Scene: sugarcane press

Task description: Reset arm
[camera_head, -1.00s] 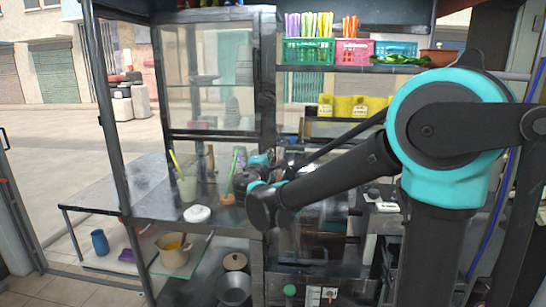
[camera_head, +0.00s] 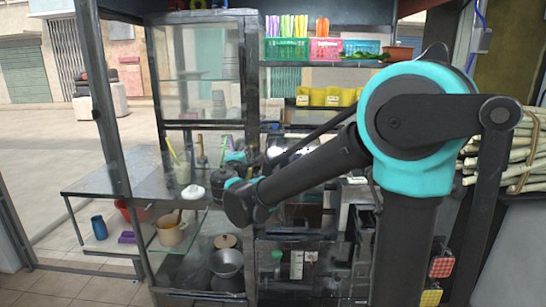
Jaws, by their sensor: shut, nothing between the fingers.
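My arm, dark grey with teal joints, reaches from the right across the middle of the view. Its end, with my gripper (camera_head: 242,162), points away from me over the metal counter (camera_head: 150,183). The fingers are small and mostly hidden behind the wrist. They look shut and I see nothing held. A cup with a straw (camera_head: 182,172) and a white-lidded container (camera_head: 194,192) stand on the counter left of the wrist.
A blue cup (camera_head: 99,228) stands on the low side table. Baskets (camera_head: 287,49) line the upper shelf. Bundled sugarcane (camera_head: 515,155) lies at the right.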

